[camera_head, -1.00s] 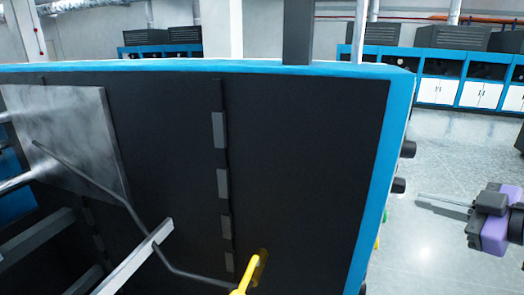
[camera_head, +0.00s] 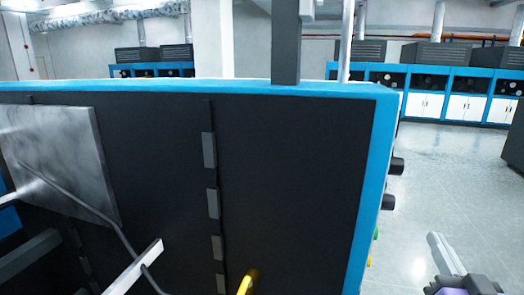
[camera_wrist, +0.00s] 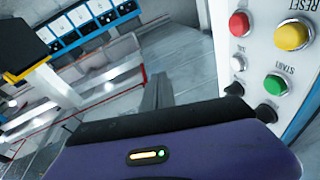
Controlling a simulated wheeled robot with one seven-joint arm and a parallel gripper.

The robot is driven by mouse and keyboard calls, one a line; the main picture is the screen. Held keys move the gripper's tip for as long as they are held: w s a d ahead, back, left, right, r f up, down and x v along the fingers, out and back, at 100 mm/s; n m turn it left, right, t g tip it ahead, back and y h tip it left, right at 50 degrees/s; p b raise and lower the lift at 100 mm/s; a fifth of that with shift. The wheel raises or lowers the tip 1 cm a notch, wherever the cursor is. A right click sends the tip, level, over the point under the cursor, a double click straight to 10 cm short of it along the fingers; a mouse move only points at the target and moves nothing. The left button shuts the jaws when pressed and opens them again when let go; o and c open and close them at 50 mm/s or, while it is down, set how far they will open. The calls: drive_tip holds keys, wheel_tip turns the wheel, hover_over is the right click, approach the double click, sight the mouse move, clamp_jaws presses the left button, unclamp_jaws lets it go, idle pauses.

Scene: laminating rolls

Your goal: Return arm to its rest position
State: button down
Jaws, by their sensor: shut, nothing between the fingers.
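My gripper (camera_head: 438,240) is at the lower right of the head view, over the open floor and to the right of the machine. Its long grey fingers are together and empty and point up and slightly left in the picture; the rest of it is cut off by the bottom edge. In the wrist view the gripper (camera_wrist: 158,88) shows its grey fingers beyond my purple and black wrist housing. The fingers touch nothing that I can see.
A large black machine with a blue frame (camera_head: 385,150) fills the left and middle. The wrist view shows its panel close on the right, with a yellow reset button (camera_wrist: 291,32), a red button (camera_wrist: 239,24) and a green button (camera_wrist: 275,85). Floor (camera_head: 450,190) is clear at right.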

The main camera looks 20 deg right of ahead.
drive_tip(key=s+a+f+n+g+y, duration=0.1)
drive_tip(key=s+a+f+n+y, duration=0.1)
drive_tip(key=s+a+f, duration=0.4)
drive_tip(key=s+a+f+n+g+y, duration=0.1)
drive_tip(key=s+a+f+y, duration=0.3)
drive_tip(key=s+a, duration=0.7)
drive_tip(key=s+a+f+n+g+y, duration=0.1)
drive_tip(key=s+a+f+n+y, duration=0.1)
drive_tip(key=s+a+f, duration=0.6)
drive_tip(key=shift+s+a+n+y, duration=0.4)
drive_tip(key=shift+s+n, duration=0.05)
drive_tip(key=shift+n, duration=0.45)
